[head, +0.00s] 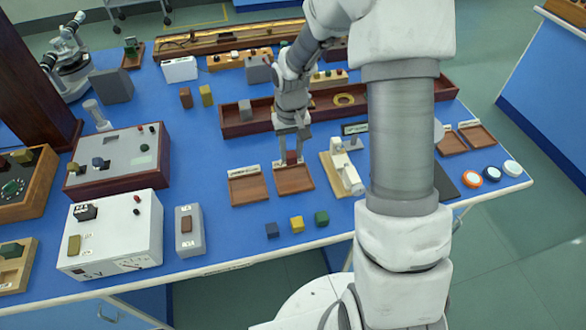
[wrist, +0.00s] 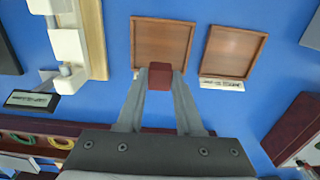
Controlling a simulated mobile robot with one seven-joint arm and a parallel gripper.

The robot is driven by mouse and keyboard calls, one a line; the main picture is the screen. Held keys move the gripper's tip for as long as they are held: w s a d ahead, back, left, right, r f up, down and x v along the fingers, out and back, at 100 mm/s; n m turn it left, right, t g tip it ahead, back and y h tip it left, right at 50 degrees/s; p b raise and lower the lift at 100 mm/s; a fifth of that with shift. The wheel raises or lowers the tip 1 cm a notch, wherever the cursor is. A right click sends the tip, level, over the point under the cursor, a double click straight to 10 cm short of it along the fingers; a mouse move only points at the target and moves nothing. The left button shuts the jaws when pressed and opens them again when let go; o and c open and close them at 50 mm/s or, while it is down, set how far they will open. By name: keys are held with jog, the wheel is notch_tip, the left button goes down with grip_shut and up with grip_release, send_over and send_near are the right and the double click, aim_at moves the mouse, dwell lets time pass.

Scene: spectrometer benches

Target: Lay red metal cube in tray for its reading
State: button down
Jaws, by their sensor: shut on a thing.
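My gripper (head: 291,156) is shut on the red metal cube (wrist: 160,76), which sits between its fingertips. In the head view the cube (head: 291,158) shows small and dark red at the back, labelled edge of a shallow brown wooden tray (head: 294,184). In the wrist view the cube overlaps the near rim of that tray (wrist: 163,33), and the tray floor in view is empty. The cube seems held above the bench; its exact height is hard to tell. A second empty tray (head: 248,188) lies just left of it in the head view and also shows in the wrist view (wrist: 233,52).
Blue (head: 272,230), yellow (head: 297,225) and green (head: 321,218) cubes stand near the bench's front edge. A white instrument on a wooden base (head: 345,175) stands close right of the tray. A long dark-red trough (head: 240,127) lies behind. A grey box (head: 189,232) stands front left.

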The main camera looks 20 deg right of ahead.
jog(key=shift+s+f, duration=0.5)
jog(key=shift+s, duration=0.3)
jog(key=shift+s+f, duration=0.1)
jog(key=shift+f, duration=1.95)
jog(key=shift+b, duration=0.3)
jog(key=c, duration=0.6)
grip_release()
jog(key=shift+f, duration=0.1)
jog(key=shift+o, duration=0.2)
